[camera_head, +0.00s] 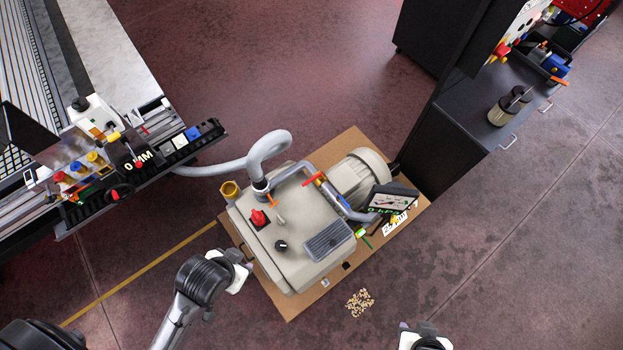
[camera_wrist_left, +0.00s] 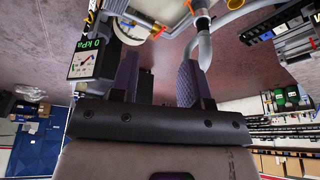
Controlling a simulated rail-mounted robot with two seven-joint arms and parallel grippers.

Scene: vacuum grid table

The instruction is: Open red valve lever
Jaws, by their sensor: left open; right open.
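The red valve lever (camera_head: 313,177) sits on the pipe at the top of a beige vacuum pump (camera_head: 290,235), near the motor. In the left wrist view a small red part (camera_wrist_left: 157,30), probably this lever, shows ahead of the fingers. My left gripper (camera_head: 240,272) is beside the pump's near left corner, apart from the lever; its fingers are hard to see there. In the left wrist view, the left gripper (camera_wrist_left: 160,78) is open with nothing between its fingers. My right gripper (camera_head: 425,338) is at the bottom edge, partly cut off, open and away from the pump.
A red rotary knob (camera_head: 258,218) is on the pump's lid. A grey hose (camera_head: 265,150) arches towards the grid table (camera_head: 150,170) at left. A gauge display (camera_head: 390,200) stands right of the lever. A dark cabinet (camera_head: 460,150) is at right.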

